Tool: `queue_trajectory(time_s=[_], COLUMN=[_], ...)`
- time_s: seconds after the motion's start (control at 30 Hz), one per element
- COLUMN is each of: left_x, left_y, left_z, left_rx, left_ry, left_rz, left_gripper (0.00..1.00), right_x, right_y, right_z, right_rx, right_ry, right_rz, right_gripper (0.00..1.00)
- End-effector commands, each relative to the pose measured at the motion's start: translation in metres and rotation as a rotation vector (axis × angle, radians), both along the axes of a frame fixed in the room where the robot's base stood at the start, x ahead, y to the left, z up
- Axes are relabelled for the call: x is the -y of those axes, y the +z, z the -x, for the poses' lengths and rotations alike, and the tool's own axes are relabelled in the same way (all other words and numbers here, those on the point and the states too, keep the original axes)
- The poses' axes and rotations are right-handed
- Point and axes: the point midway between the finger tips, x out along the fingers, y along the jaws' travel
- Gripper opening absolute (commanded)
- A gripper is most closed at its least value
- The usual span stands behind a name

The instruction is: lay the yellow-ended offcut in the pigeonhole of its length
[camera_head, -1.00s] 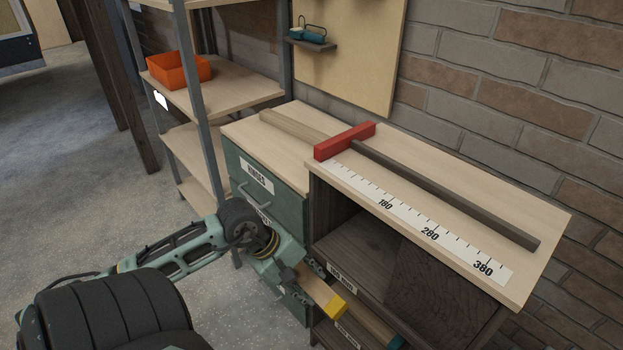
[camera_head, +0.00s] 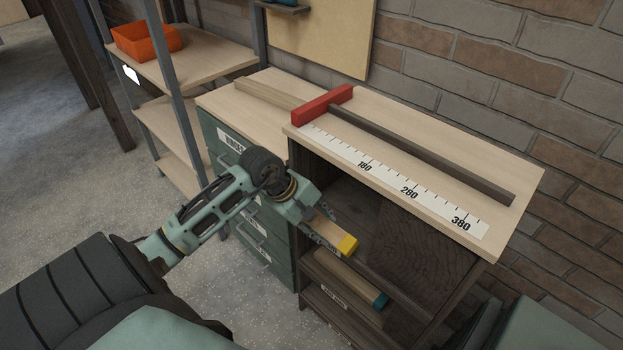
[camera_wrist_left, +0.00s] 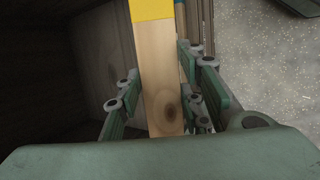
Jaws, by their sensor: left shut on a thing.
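My left gripper (camera_head: 318,222) is shut on the yellow-ended offcut (camera_head: 326,231), a pale wood bar. Its yellow end (camera_head: 347,245) points right, toward the upper pigeonhole (camera_head: 385,235) of the dark cabinet. In the left wrist view the offcut (camera_wrist_left: 160,75) lies between the fingers (camera_wrist_left: 160,105), yellow end away from the palm. It appears held at the mouth of the upper pigeonhole, near its shelf edge; I cannot tell whether it touches. The upper pigeonhole looks empty. My right gripper is not in view.
A teal-ended offcut (camera_head: 352,277) lies in the pigeonhole below. On the top are a ruler strip (camera_head: 400,185), a red stop block (camera_head: 322,104) and a long dark bar (camera_head: 430,150). Green drawers (camera_head: 262,225) stand left. A shelf rack holds an orange bin (camera_head: 146,41).

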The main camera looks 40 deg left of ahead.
Motion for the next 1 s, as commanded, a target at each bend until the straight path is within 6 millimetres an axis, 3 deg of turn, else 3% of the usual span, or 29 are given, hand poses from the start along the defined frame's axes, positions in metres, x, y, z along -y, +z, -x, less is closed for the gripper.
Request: queue_trajectory(time_s=[0.53,0.7,1.0], left_x=[0.005,0.004,0.005], left_y=[-0.004,-0.019,-0.021], left_z=[-0.055,-0.053,-0.053], left_rx=[0.002,0.000,0.001], left_ry=[-0.001,-0.003,-0.002], left_rz=[0.002,-0.003,0.000], left_gripper=[0.01,0.01,0.01], right_x=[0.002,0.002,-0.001], right_y=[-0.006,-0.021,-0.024], right_z=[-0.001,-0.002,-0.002], right_rx=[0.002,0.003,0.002], right_ry=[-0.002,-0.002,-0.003], right_rz=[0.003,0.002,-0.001], right_gripper=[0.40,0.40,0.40])
